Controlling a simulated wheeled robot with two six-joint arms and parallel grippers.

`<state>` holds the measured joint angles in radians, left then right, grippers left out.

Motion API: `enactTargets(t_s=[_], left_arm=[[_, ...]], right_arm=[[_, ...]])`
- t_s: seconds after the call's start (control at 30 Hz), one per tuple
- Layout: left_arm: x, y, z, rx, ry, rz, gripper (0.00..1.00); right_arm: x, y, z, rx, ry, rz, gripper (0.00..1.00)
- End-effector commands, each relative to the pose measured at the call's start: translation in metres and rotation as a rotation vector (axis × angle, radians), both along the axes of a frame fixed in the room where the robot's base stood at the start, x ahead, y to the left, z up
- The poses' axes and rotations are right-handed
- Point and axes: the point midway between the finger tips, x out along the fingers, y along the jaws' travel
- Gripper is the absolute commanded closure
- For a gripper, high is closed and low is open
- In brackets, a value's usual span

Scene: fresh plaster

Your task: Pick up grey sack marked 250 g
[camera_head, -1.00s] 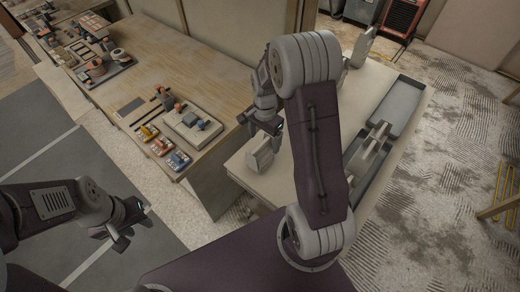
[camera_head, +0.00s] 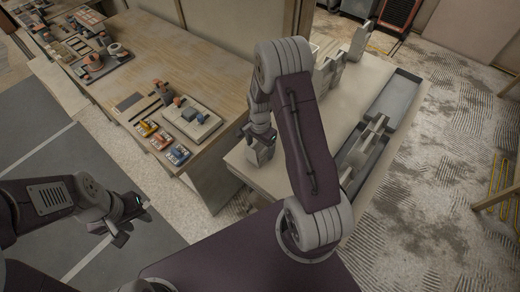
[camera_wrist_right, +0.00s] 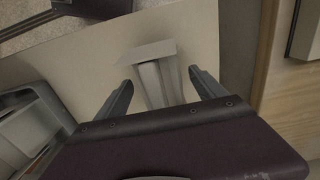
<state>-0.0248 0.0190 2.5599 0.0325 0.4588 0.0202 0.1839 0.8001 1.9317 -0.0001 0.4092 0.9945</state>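My right gripper (camera_head: 262,152) points down at the near left end of the low pale table. In the right wrist view its two fingers (camera_wrist_right: 162,92) are apart, with a pale grey sack-like block (camera_wrist_right: 158,82) standing between them and a gap on each side. In the head view the gripper hides most of this block. No 250 g marking is legible on it. Other pale upright sacks stand farther along the table (camera_head: 326,76) and at its far end (camera_head: 361,40). My left gripper (camera_head: 110,233) is empty and appears open, low at the left, away from the sacks.
A long grey tray (camera_head: 405,98) lies along the right side of the low table, with pale pieces (camera_head: 374,130) in its near part. A wooden bench (camera_head: 160,55) at the left carries tools, a scale-like board (camera_head: 193,120) and several small coloured items. The left floor is clear.

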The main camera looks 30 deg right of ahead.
Motion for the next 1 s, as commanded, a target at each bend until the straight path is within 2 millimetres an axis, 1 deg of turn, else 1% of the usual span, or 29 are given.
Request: enactTargets(t_s=[0.03, 0.07, 0.1, 0.17, 0.2, 0.27, 0.57, 0.67, 0.77, 0.83, 1.0], left_arm=[[0.000, 0.000, 0.000, 0.000, 0.000, 0.000, 0.64], [0.000, 0.000, 0.000, 0.000, 0.000, 0.000, 0.64], [0.000, 0.000, 0.000, 0.000, 0.000, 0.000, 0.64], [0.000, 0.000, 0.000, 0.000, 0.000, 0.000, 0.64], [0.000, 0.000, 0.000, 0.000, 0.000, 0.000, 0.64], [0.000, 0.000, 0.000, 0.000, 0.000, 0.000, 0.64], [0.000, 0.000, 0.000, 0.000, 0.000, 0.000, 0.64], [0.000, 0.000, -0.001, 0.000, 0.000, 0.000, 0.64], [0.000, 0.000, -0.001, 0.000, 0.000, 0.000, 0.64], [0.000, 0.000, -0.002, 0.000, 0.000, 0.000, 0.64], [0.000, 0.000, -0.005, 0.000, 0.000, 0.000, 0.64]], right_arm=[[0.000, 0.000, 0.000, 0.000, 0.000, 0.000, 0.37], [0.000, 0.000, 0.000, 0.000, 0.000, 0.000, 0.45], [0.000, 0.000, 0.000, 0.000, 0.000, 0.000, 0.56], [0.000, 0.000, 0.000, 0.000, 0.000, 0.000, 0.73], [0.000, 0.000, 0.000, 0.000, 0.000, 0.000, 0.84], [0.000, 0.000, 0.000, 0.000, 0.000, 0.000, 1.00], [0.000, 0.000, 0.003, 0.000, -0.001, 0.000, 1.00], [0.001, 0.000, 0.013, -0.001, -0.004, 0.000, 1.00], [0.001, 0.000, 0.028, -0.001, -0.005, 0.000, 1.00], [0.001, 0.000, 0.044, -0.001, -0.006, 0.000, 1.00], [0.001, -0.041, 0.064, -0.002, -0.004, -0.007, 1.00]])
